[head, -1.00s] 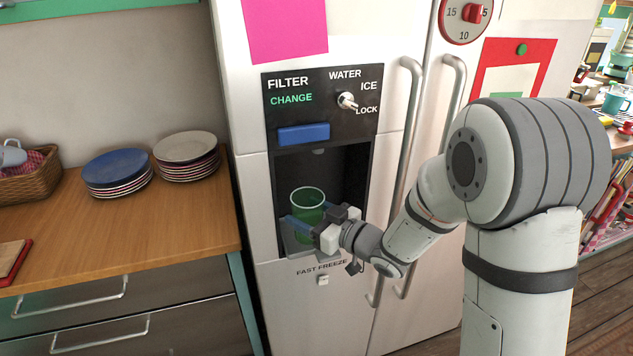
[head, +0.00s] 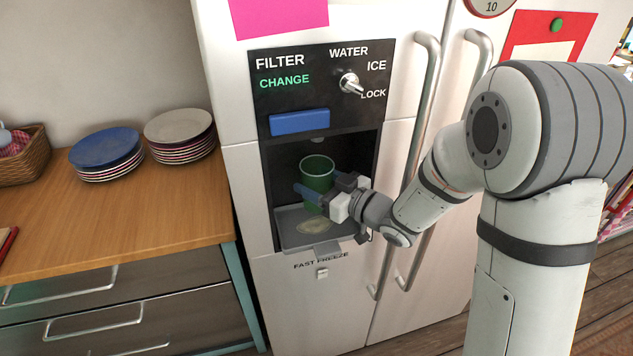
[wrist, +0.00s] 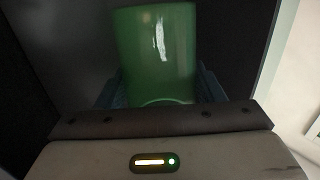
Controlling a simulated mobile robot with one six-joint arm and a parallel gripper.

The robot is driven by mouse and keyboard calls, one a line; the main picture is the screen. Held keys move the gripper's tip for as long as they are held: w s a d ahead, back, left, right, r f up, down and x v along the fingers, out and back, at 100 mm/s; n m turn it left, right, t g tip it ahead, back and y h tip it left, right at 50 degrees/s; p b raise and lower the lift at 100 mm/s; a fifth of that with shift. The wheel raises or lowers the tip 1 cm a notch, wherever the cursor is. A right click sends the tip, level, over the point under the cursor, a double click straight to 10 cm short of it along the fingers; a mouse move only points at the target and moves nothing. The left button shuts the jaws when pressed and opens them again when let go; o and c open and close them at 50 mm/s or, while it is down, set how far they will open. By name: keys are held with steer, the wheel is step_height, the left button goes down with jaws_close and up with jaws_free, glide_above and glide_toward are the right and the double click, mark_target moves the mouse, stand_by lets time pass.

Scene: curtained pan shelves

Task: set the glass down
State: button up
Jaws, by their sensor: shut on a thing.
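A green glass (head: 317,172) is inside the fridge's dispenser recess, upright or nearly so. My gripper (head: 318,193) reaches in from the right, with its blue fingers shut on the glass. The glass is held above the grey drip tray (head: 290,238), whose pale oval patch shows below it. In the wrist view the green glass (wrist: 155,55) stands between the blue fingers, and its lower end is partly hidden by my gripper's body.
The dark recess has side walls close around the glass, a nozzle at its top and a blue bar (head: 300,122) above. Fridge handles (head: 424,110) stand near my arm. A wooden counter (head: 120,220) with stacked plates (head: 107,150) is at left.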

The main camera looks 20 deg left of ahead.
steer(key=shift+f+b, duration=3.05)
steer(key=shift+f, duration=0.2)
steer(key=shift+f, duration=0.2)
steer(key=o, duration=1.3)
steer(key=shift+d, duration=0.15)
steer(key=b+v, duration=0.1)
steer(key=v, duration=0.6)
steer(key=shift+s+d, duration=0.2)
steer(key=shift+d, duration=0.05)
steer(key=shift+c, duration=0.4)
